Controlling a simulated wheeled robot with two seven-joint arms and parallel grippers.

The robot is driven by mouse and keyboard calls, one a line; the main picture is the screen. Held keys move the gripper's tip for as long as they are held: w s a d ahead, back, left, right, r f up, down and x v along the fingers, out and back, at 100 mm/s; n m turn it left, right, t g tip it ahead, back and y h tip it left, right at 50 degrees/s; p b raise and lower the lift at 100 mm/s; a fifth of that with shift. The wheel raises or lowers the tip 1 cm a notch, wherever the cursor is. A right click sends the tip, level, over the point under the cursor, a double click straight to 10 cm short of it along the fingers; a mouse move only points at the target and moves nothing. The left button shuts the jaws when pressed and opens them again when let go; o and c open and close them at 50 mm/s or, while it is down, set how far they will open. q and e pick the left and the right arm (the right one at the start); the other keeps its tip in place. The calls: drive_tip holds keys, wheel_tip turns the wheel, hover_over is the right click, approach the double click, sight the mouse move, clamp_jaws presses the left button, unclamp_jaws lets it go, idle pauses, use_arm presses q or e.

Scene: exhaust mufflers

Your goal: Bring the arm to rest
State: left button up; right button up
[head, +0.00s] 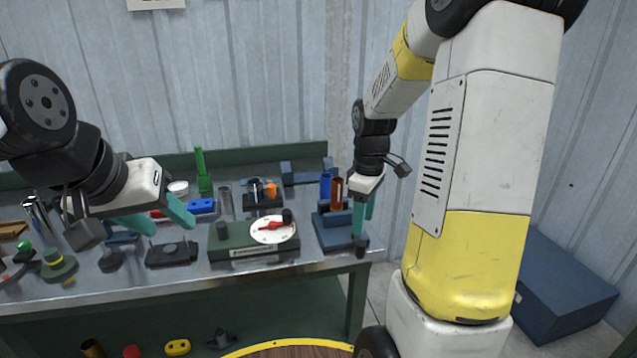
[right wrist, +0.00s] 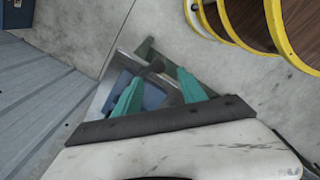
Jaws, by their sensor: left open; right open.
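My left gripper (head: 161,221) is in the head view at the left, with teal fingers apart and nothing between them, in front of and above the workbench (head: 190,276).
On the bench stand a green box with a white dial (head: 273,230), a green post (head: 202,172) and several small parts. A blue box (head: 560,285) lies on the floor at right. A round yellow-rimmed wooden top (head: 290,349) is at the bottom. A corrugated wall (head: 240,70) stands behind.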

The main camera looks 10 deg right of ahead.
drive_tip(key=s+a+r+m+t+y, duration=0.1)
drive_tip(key=s+a+r+m+t, duration=0.2)
drive_tip(key=s+r, duration=0.4)
drive_tip(key=s+a+r+m+t+y, duration=0.1)
drive_tip(key=s+a+r+m+t, duration=0.2)
drive_tip(key=s+a+r+m, duration=0.3)
wheel_tip(320, 180, up, 2)
drive_tip(key=shift+s+r, duration=0.1)
drive_tip(key=shift+s, duration=1.05)
idle(0.8)
